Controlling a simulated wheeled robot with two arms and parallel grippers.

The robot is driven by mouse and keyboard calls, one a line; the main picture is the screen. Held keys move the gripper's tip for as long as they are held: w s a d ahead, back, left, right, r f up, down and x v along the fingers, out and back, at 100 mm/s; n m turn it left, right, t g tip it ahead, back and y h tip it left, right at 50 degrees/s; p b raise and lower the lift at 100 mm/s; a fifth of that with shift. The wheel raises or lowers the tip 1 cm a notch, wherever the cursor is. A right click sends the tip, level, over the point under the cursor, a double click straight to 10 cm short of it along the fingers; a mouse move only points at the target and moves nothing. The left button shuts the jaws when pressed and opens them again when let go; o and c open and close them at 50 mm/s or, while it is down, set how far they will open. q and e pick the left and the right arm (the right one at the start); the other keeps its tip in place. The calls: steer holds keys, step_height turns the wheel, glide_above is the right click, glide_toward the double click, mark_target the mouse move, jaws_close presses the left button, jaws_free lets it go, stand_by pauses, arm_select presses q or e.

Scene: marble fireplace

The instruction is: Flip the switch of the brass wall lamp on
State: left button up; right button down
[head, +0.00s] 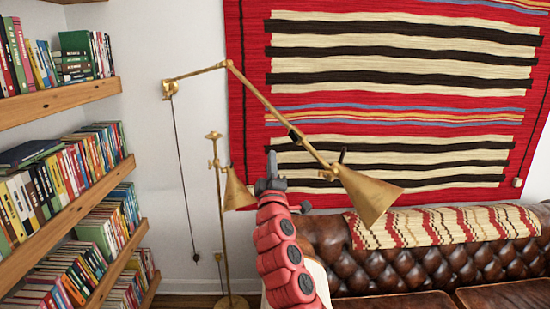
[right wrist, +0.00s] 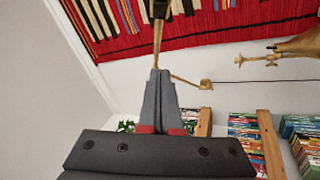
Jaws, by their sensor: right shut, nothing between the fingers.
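The brass wall lamp (head: 262,100) reaches out from its wall mount (head: 170,88) on a jointed arm, with its cone shade (head: 369,196) at the lower right. A black part (head: 295,135) sits on its lower arm, and a small dark knob (head: 343,156) is by the shade. I cannot tell which is the switch, or its position. My right gripper (head: 271,162) is shut and empty, pointing up, left of and below the black part. In the right wrist view its closed fingertips (right wrist: 160,72) appear below a black piece (right wrist: 158,9) on a brass rod. My left gripper is out of view.
A brass floor lamp (head: 221,228) stands behind my right arm. Bookshelves (head: 75,205) line the left side. A striped rug (head: 400,80) hangs on the wall above a brown leather sofa (head: 420,268). A dark cord (head: 181,170) hangs from the wall mount.

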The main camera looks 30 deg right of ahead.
steer(key=shift+s+a+f, duration=0.2)
steer(key=shift+s+a, duration=0.45)
steer(key=shift+a, duration=0.1)
steer(key=shift+d, duration=0.1)
